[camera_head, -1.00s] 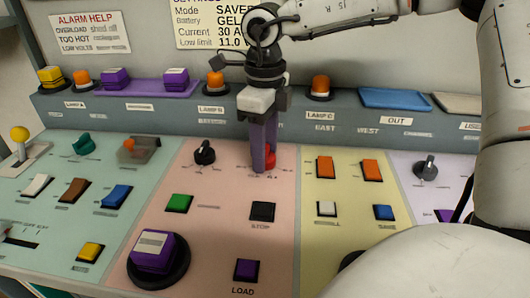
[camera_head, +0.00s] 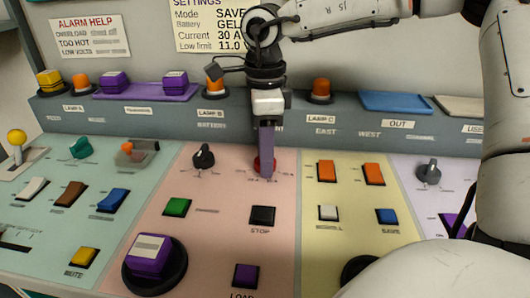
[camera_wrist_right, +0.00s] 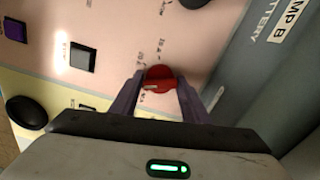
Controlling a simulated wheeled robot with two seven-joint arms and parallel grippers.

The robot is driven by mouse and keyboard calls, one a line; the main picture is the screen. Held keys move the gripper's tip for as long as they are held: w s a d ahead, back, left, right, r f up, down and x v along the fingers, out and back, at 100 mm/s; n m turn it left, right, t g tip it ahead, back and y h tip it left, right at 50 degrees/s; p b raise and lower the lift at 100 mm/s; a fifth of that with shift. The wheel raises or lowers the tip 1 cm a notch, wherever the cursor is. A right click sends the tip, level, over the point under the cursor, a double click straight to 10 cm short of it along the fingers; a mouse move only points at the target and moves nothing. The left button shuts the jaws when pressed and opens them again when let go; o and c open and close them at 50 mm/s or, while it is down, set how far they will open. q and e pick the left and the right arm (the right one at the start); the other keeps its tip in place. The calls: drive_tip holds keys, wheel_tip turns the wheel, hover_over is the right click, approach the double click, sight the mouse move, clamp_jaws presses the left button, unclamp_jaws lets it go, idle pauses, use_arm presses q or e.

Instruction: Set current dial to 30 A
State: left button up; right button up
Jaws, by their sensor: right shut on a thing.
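The red current dial (camera_head: 257,164) sits on the pink section of the panel, mostly hidden behind my right gripper's fingers in the head view. My right gripper (camera_head: 266,172) points down at it, its purple fingers nearly in line with each other from here. In the right wrist view the round red dial (camera_wrist_right: 160,74) lies between the two fingertips, and the right gripper (camera_wrist_right: 160,82) is shut on it. A pale mark shows on the dial; the small scale labels around it are too blurred to read. My left gripper is not in view.
A settings sign (camera_head: 210,27) on the wall reads Current 30 A. A black knob (camera_head: 203,157) stands left of the red dial. A green button (camera_head: 177,207) and a black stop button (camera_head: 263,215) lie nearer. An orange lamp (camera_head: 320,90) stands on the ledge behind.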

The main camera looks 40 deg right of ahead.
drive_tip(key=o, duration=0.9)
drive_tip(key=shift+c, duration=0.2)
drive_tip(key=shift+r, duration=0.1)
wheel_tip(320, 180, up, 10)
drive_tip(key=p, duration=0.1)
